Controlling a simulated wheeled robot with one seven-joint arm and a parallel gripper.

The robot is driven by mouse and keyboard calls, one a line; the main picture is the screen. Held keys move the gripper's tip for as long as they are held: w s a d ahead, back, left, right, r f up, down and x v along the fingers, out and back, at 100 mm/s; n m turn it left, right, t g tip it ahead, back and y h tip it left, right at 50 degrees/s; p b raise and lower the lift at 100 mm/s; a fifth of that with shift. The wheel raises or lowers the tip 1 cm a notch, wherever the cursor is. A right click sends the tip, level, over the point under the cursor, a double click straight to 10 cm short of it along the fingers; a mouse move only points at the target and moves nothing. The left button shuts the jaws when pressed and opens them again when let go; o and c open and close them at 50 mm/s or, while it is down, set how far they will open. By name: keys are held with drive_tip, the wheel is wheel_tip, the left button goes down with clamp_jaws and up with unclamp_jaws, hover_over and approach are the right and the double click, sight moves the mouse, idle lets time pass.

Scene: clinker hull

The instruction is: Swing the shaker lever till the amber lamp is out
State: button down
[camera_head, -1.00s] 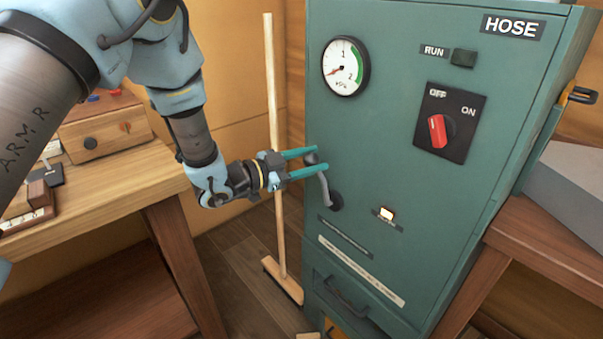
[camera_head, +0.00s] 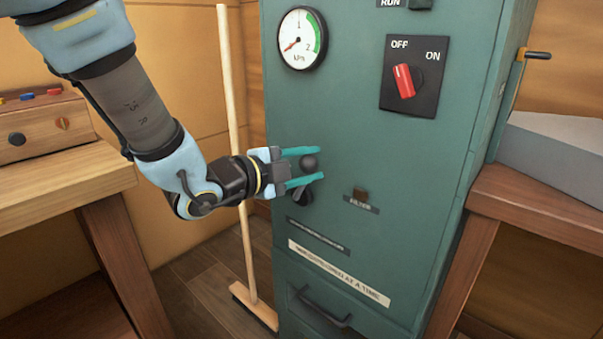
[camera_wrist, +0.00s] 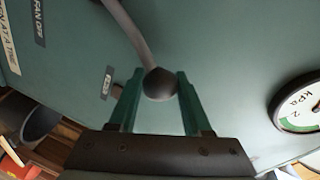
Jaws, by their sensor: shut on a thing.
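The green cabinet (camera_head: 340,140) carries the shaker lever, whose dark round knob (camera_head: 309,162) sits between the teal fingers of my gripper (camera_head: 319,164). My gripper is shut on this knob. In the wrist view the knob (camera_wrist: 160,84) lies between the fingertips, and the grey lever arm (camera_wrist: 132,28) runs up from it. In the head view my fingers mostly hide the arm; the dark pivot (camera_head: 303,197) shows just below. The lamp (camera_head: 361,194), right of the lever above a small label, looks dark brown and unlit. It also shows dark in the wrist view (camera_wrist: 118,88).
Above are a round kPa gauge (camera_head: 302,38) and a red OFF/ON switch (camera_head: 404,81). A broom (camera_head: 237,150) stands left of the cabinet, behind my arm. Wooden benches flank it at left (camera_head: 60,185) and right (camera_head: 540,205). A drawer handle (camera_head: 318,308) sits low.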

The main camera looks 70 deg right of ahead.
drive_tip(key=shift+s+a+f+m+b, duration=0.1)
drive_tip(key=shift+s+f+m+b, duration=0.15)
drive_tip(key=shift+m+b, duration=0.05)
drive_tip(key=shift+c, duration=1.8)
unclamp_jaws()
drive_tip(key=v, duration=1)
drive_tip(key=shift+a+b, duration=0.3)
drive_tip(key=shift+a, duration=0.1)
drive_tip(key=shift+r, duration=0.1)
